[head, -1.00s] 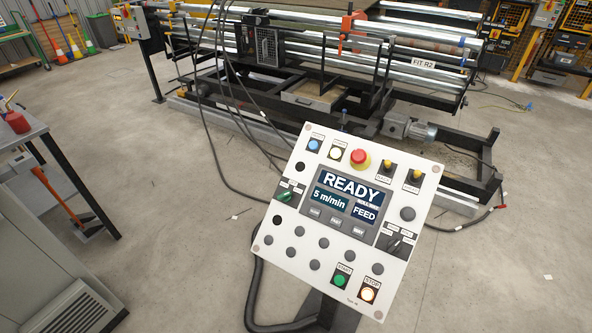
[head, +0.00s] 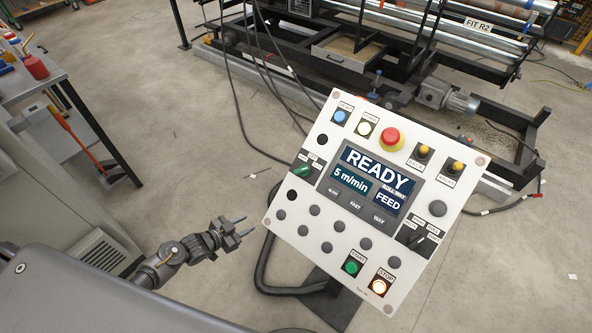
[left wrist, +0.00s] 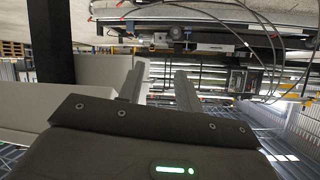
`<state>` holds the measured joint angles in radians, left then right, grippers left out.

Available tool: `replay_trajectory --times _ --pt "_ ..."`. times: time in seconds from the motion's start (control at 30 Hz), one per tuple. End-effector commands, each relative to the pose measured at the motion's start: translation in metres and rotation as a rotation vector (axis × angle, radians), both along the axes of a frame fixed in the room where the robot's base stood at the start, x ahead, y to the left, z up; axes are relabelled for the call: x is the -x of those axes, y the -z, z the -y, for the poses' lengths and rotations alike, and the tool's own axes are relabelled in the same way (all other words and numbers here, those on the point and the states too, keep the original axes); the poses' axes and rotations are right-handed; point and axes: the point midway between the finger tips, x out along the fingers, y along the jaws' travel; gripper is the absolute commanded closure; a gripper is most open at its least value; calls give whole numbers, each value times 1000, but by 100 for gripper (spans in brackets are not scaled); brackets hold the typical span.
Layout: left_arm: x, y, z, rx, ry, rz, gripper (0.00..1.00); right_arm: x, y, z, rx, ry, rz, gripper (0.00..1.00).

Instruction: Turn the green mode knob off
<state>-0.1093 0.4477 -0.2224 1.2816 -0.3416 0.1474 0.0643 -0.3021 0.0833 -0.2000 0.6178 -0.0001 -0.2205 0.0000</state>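The green mode knob (head: 302,172) sits on a black plate at the left edge of the tilted white control panel (head: 330,225). Its plate lettering is too small to read. The panel's screen (head: 370,182) shows READY, 5 m/min and FEED. My left gripper (head: 241,227) is below and left of the knob, apart from the panel, with its two fingers spread and nothing between them. In the left wrist view the left gripper (left wrist: 160,88) also shows two separated fingers; the knob is not in that view. My right gripper is not in view.
A red emergency button (head: 391,139), a black selector (head: 424,240), a green start button (head: 351,267) and a lit stop button (head: 379,287) share the panel. A grey workbench (head: 40,85) stands at left; the machine is behind.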

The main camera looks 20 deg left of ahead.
Motion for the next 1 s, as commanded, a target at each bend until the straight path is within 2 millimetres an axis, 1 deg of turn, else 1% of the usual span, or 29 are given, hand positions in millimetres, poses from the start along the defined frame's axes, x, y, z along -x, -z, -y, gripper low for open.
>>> replay_trajectory --times 0.03,0.07,0.1,0.13,0.17,0.2,0.3,0.33,0.4,0.47,0.67,0.77,1.0 --pt "-24 -52 7 18 92 116 65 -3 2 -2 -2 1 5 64" --pt "-32 -81 13 30 146 177 65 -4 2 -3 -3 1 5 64" --pt "-39 -116 23 45 219 248 65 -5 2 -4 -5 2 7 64" --pt "-42 -141 30 55 272 297 65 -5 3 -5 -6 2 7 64" --pt "-42 -163 36 64 324 340 65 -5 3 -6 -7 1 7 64" --pt "-40 -190 45 74 387 389 65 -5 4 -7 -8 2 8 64" --pt "-30 -235 61 92 510 472 65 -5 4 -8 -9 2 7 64" --pt "-26 -244 64 96 537 488 65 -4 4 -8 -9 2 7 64" --pt "-21 -257 70 101 578 512 65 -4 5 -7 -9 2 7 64" --pt "-18 -263 71 103 595 521 65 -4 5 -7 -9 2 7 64" --pt "-21 -266 77 106 598 526 65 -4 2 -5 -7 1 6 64" --pt "-27 -267 87 107 595 525 65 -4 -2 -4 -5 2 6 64" --pt "-51 -268 125 106 594 526 65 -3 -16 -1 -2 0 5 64"
